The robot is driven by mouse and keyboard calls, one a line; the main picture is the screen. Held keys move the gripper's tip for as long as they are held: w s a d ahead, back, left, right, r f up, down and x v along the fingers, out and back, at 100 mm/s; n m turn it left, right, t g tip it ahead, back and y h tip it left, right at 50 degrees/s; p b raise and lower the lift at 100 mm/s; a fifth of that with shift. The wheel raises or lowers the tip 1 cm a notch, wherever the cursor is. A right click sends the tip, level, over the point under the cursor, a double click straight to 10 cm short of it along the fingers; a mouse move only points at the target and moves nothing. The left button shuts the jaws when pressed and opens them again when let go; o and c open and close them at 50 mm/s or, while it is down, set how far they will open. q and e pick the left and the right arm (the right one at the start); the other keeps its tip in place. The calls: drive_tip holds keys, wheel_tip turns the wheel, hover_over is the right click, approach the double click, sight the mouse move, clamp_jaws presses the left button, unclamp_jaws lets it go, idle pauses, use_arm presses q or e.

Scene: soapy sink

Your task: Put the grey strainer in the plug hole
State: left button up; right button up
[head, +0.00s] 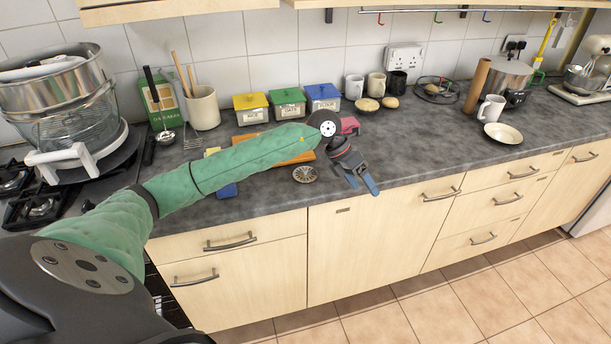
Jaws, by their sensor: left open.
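The grey strainer (305,174) is a small round slotted disc lying flat on the dark worktop (430,150), near its front edge. My left arm, in a green sleeve, reaches over the worktop from the left. My left gripper (363,183) is open, with blue fingers pointing down toward the front edge, to the right of the strainer and apart from it. Nothing shows between its fingers. No sink or plug hole shows in this view. My right gripper is not in view.
A wooden board (262,142) lies partly behind my arm, with a pink item (350,125) beyond my wrist. Yellow, green and blue-lidded tubs (287,103), mugs (376,86) and a utensil pot (203,108) stand at the back. The worktop between is clear.

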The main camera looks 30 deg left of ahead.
sight(305, 169)
use_arm(q)
drive_tip(key=a+r+y, duration=0.1)
drive_tip(key=a+y, duration=0.1)
drive_tip(key=a, duration=0.4)
drive_tip(key=w+a+r+n+y, duration=0.1)
drive_tip(key=a+y, duration=0.2)
drive_tip(key=a, duration=0.3)
drive_tip(key=a+r+g+y, duration=0.1)
drive_tip(key=a+y, duration=0.1)
drive_tip(key=a, duration=0.4)
drive_tip(key=shift+w+a+r, duration=0.3)
drive_tip(key=shift+w+r, duration=0.05)
drive_tip(key=shift+f, duration=0.25)
drive_tip(key=shift+f+p, duration=0.55)
drive_tip(key=shift+f, duration=0.2)
drive_tip(key=f+p, duration=0.1)
drive_tip(key=f, duration=0.1)
drive_tip(key=f+p, duration=0.1)
drive_tip(key=f, duration=0.1)
drive_tip(key=shift+s+a+p, duration=0.2)
drive_tip(key=shift+p, duration=0.2)
drive_tip(key=shift+f, duration=0.8)
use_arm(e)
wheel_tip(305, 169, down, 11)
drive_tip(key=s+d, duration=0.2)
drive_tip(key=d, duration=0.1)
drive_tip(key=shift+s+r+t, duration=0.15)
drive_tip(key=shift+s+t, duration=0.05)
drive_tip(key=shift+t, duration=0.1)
